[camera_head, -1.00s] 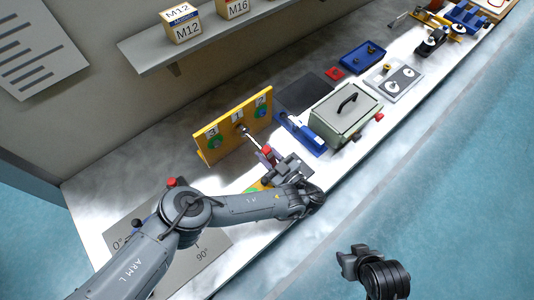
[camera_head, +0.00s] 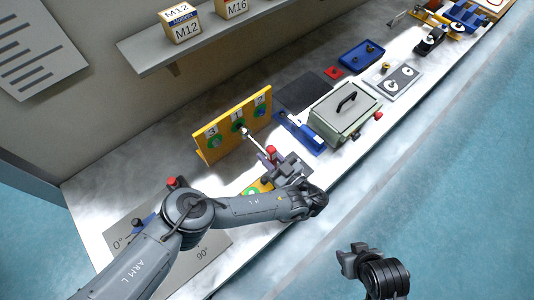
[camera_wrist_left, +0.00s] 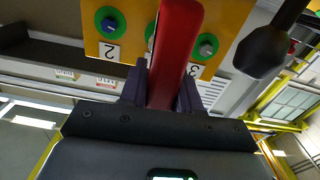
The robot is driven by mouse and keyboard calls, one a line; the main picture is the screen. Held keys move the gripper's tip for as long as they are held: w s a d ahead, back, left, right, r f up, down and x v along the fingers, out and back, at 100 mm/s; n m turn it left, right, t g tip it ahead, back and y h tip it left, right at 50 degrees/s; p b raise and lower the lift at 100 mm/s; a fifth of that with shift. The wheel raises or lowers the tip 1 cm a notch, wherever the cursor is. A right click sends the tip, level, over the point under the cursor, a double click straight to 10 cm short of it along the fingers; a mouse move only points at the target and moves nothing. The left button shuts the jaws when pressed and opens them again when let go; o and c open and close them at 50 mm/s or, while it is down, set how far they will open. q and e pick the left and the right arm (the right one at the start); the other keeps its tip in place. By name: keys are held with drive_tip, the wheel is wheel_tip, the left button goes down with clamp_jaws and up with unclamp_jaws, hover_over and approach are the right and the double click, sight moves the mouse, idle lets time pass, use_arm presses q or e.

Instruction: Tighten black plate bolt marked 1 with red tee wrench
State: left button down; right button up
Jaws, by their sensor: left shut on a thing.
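The yellow upright plate (camera_head: 222,139) stands on the bench with bolts marked 3, 1 and 2, ringed in green. My left gripper (camera_head: 275,160) is shut on the red handle of the tee wrench (camera_head: 271,153). The wrench's shaft runs from the handle to bolt 1 (camera_head: 241,128); the exact seating of its tip is too small to tell. In the left wrist view the red handle (camera_wrist_left: 175,50) is between the fingers and hides most of bolt 1. Bolts 2 (camera_wrist_left: 110,21) and 3 (camera_wrist_left: 206,46) show on either side. My right gripper (camera_head: 358,262) hangs apart in front of the bench.
A grey-green lidded box (camera_head: 343,112) and a blue holder (camera_head: 303,134) stand right of the plate. A dark mat (camera_head: 303,92) lies behind them. A shelf (camera_head: 205,43) with small boxes hangs above. A dark rounded object (camera_wrist_left: 263,52) shows at upper right in the wrist view.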

sight(275, 163)
use_arm(q)
drive_tip(key=shift+s+d+r, duration=0.1)
drive_tip(key=shift+s+d, duration=0.25)
drive_tip(key=shift+d, duration=0.05)
drive_tip(key=p+v, duration=0.2)
drive_tip(key=v, duration=0.1)
drive_tip(key=shift+s+d, duration=0.1)
drive_tip(key=shift+s, duration=0.05)
drive_tip(key=shift+s+d, duration=0.1)
drive_tip(key=shift+s, duration=0.05)
